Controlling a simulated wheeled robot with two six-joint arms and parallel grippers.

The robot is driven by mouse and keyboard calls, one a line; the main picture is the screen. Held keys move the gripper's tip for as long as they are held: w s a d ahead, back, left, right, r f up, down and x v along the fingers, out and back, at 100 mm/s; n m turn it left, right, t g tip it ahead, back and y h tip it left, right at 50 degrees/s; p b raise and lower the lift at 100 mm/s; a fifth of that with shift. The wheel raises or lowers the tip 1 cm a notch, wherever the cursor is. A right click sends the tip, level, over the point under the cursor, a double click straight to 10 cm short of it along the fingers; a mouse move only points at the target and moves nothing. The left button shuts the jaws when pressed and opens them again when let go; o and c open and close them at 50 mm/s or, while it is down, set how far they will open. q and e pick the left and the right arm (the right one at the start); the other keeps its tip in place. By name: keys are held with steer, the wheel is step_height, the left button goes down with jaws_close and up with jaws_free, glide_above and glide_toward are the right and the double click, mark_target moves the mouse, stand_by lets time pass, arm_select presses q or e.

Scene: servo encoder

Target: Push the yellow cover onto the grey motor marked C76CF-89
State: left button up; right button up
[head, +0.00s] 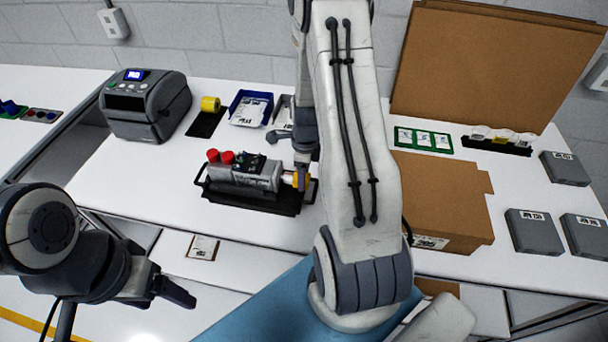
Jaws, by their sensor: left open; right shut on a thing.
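The grey motor (240,176) lies lengthwise in a black cradle (262,202) on the white table, with two red caps on its left part. Its marking is too small to read. My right gripper (303,178) reaches down from above and is shut on the cover. I cannot tell how far the cover sits on the motor end. My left gripper (170,296) is open and empty, low at the left, in front of the table edge.
A grey label printer (146,106) and a yellow tape roll (210,104) stand behind to the left. A blue tray (250,108) lies behind the motor. My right arm blocks the middle.

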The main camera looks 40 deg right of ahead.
mark_target(290, 174)
steer(key=shift+w+a+p, duration=0.25)
steer(key=shift+p, duration=0.25)
stand_by(0.7)
steer(key=shift+w+a+p, duration=0.95)
steer(key=shift+w, duration=0.2)
stand_by(2.6)
steer(key=o, duration=1.4)
